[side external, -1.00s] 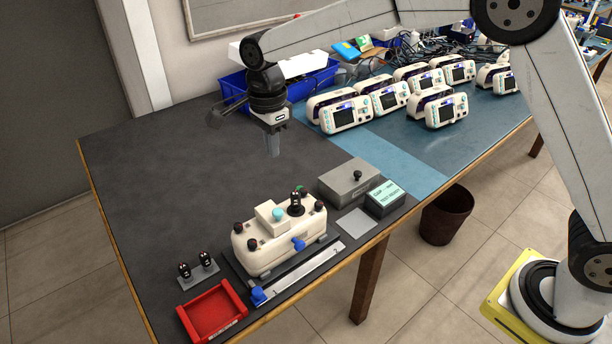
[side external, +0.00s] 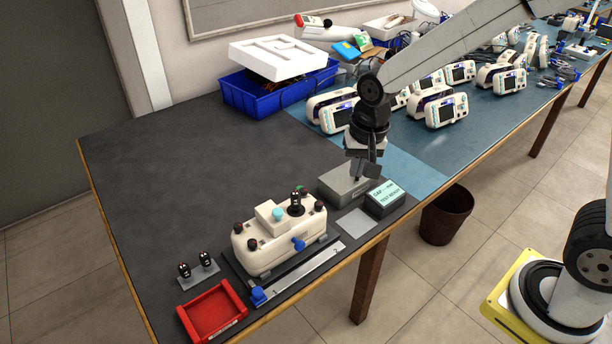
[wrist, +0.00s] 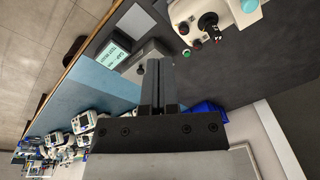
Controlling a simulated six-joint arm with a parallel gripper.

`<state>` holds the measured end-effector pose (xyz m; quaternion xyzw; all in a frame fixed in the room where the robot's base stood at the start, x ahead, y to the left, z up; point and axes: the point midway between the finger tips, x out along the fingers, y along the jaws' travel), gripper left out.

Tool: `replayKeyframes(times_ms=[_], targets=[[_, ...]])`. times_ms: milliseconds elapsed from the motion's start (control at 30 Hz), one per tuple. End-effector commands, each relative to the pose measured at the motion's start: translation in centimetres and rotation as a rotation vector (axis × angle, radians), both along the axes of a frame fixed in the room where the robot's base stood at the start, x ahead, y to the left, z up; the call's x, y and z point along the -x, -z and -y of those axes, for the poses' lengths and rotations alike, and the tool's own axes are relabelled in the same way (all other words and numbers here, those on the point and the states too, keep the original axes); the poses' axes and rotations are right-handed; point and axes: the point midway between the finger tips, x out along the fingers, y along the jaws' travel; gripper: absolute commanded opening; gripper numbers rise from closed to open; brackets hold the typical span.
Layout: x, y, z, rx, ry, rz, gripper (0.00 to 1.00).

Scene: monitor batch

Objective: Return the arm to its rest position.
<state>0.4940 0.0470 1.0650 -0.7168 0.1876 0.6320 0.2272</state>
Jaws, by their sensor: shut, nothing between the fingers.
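My gripper (side external: 359,177) is shut and empty in the side external view. It appears over the grey box (side external: 341,186) and hides part of that box's top; its height above the box is hard to tell. In the wrist view the two dark fingers of my gripper (wrist: 158,68) lie together, with nothing between them. The arm reaches in from the upper right.
A cream fixture (side external: 270,247) with knobs stands left of the grey box, a red tray (side external: 212,313) at the front. Several monitors (side external: 440,110) fill the blue mat. The table's left area is bare.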

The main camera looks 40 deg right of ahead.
Motion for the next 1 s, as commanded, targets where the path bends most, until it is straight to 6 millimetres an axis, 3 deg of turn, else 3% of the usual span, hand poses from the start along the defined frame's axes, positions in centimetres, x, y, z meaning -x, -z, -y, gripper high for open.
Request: replayKeyframes(times_ms=[300, 500, 1000], targets=[[6.5, 2.0, 3.4, 0.07, -0.367, 0.068, 0.0], [9.4, 2.9, 4.4, 0.111, -0.528, 0.095, 0.0], [10.3, 3.2, 4.7, 0.126, -0.586, 0.103, 0.0]])
